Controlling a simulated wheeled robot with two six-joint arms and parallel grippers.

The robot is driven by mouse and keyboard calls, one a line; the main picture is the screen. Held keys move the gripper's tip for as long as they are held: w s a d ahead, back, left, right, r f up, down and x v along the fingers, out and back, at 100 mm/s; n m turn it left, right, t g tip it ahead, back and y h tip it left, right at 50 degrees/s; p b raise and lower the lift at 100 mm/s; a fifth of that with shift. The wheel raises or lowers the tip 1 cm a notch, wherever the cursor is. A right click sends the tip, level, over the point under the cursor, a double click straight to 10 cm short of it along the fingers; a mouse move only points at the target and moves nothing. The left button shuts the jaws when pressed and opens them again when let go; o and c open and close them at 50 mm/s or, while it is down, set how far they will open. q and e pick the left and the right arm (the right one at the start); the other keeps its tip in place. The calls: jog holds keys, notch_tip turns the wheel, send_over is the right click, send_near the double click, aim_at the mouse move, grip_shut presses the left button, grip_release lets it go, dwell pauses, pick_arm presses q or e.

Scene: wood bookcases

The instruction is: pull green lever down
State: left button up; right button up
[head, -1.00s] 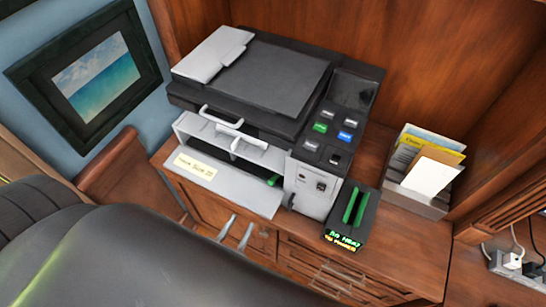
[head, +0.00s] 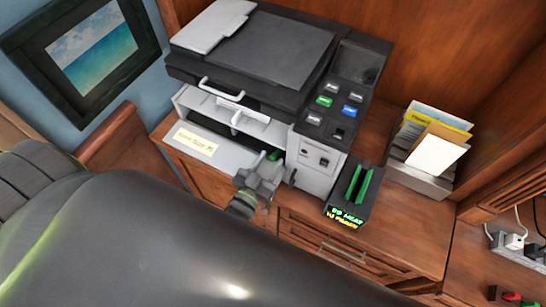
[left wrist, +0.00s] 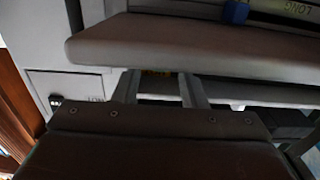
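The green lever (head: 275,155) shows as a small green piece at the right end of the printer's (head: 249,100) front opening, beside the light-grey control block. My left gripper (head: 268,168) is in front of the opening, just below the green lever. In the head view I cannot tell whether they touch. In the left wrist view my left gripper (left wrist: 160,88) has its two fingers apart, with a gap between them, facing the printer front. A small orange patch (left wrist: 157,73) shows between the fingers. No green lever can be made out there. My right gripper is not in view.
A black box with green strips (head: 356,196) stands right of the printer. A paper holder (head: 420,179) is farther right. Below is the cabinet with drawers (head: 330,255). A power strip (head: 522,245) is at the far right. A picture (head: 82,50) hangs at left.

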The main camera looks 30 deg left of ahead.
aim_at(276, 155)
pick_arm(q)
jog(key=shift+w+b, duration=0.3)
jog(key=shift+w, duration=1.1)
jog(key=shift+c, duration=0.5)
grip_shut()
jog(key=f+t+b, duration=0.1)
jog(key=b, duration=0.2)
jog(key=shift+s, duration=0.15)
jog(key=shift+r+b, duration=0.1)
jog(key=shift+b, duration=0.25)
jog(key=shift+r, duration=0.1)
